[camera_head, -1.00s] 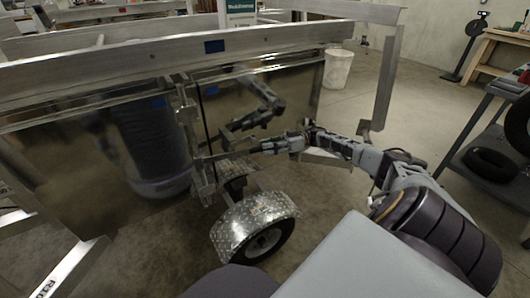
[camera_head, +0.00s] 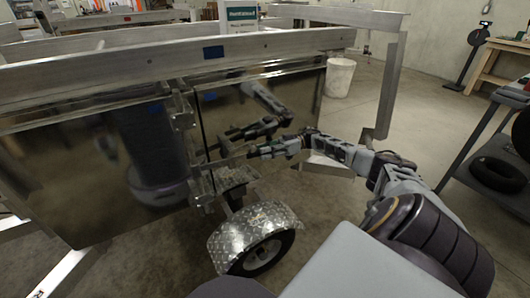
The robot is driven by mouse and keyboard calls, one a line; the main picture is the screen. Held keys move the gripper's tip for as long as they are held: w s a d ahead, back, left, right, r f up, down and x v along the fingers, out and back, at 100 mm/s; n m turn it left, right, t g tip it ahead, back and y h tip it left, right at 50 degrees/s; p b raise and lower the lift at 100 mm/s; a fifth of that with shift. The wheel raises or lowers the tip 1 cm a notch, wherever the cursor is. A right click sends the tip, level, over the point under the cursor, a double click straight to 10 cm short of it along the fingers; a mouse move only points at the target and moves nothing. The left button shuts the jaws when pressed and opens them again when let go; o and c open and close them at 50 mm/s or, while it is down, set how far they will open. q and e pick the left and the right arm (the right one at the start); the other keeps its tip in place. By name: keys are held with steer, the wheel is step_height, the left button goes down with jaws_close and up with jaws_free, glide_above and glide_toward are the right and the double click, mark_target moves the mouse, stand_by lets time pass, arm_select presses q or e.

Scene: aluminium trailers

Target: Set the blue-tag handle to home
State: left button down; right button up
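A short metal bar, perhaps the handle (camera_head: 222,163), sticks out low on the seam toward my gripper. My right gripper (camera_head: 252,152) is just right of this bar, in front of the right panel. Its fingers are small and dark, so I cannot tell open from shut or whether they touch the bar. Its reflection shows in the panel. My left gripper is out of view.
A diamond-plate fender (camera_head: 255,228) over a wheel (camera_head: 262,258) stands below the gripper. An upright metal post (camera_head: 390,88) and a white bucket (camera_head: 340,77) are behind my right arm. A grey cart (camera_head: 478,150) with tires is at right. Floor between is clear.

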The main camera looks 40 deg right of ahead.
steer(key=shift+o, duration=0.7)
steer(key=shift+f, duration=0.1)
steer(key=shift+o, duration=0.3)
steer(key=shift+d, duration=0.35)
steer(key=v, duration=1)
steer(key=shift+s+d, duration=0.25)
steer(key=shift+d, duration=0.1)
steer(key=shift+s+d, duration=0.1)
steer(key=shift+d, duration=0.15)
steer(key=shift+s, duration=0.1)
